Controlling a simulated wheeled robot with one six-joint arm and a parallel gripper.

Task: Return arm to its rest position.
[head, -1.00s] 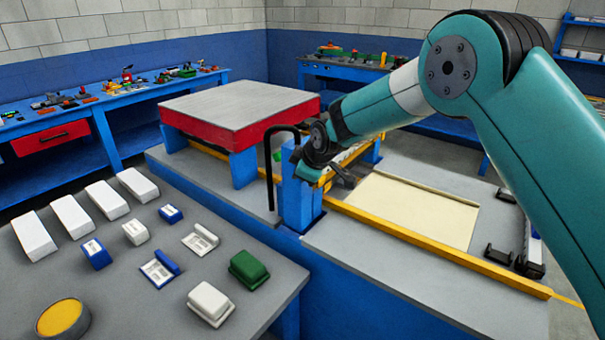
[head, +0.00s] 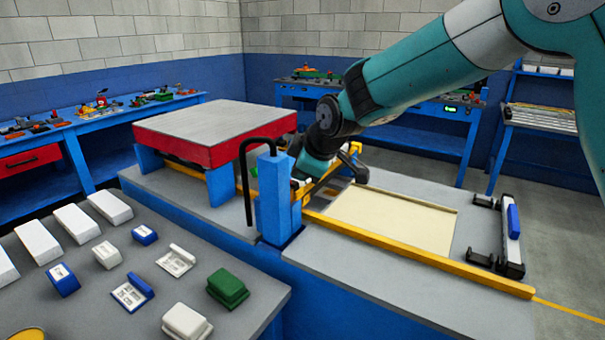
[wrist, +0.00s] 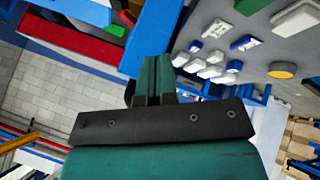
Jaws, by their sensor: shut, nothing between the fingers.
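My gripper (wrist: 154,62) shows in the wrist view with its two teal fingers together and nothing between them. In the head view my arm reaches in from the upper right, and its dark wrist hangs beside the blue post, above the press area. The fingers cannot be made out clearly there. The gripper appears clear of the parts on the grey table.
The blue post (head: 274,200) with a black bent handle stands close to my wrist. A red-edged grey platform (head: 205,128) is at its left. A cream panel (head: 385,217) lies to the right behind a yellow rail (head: 400,248). A grey table (head: 75,315) holds several small blocks.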

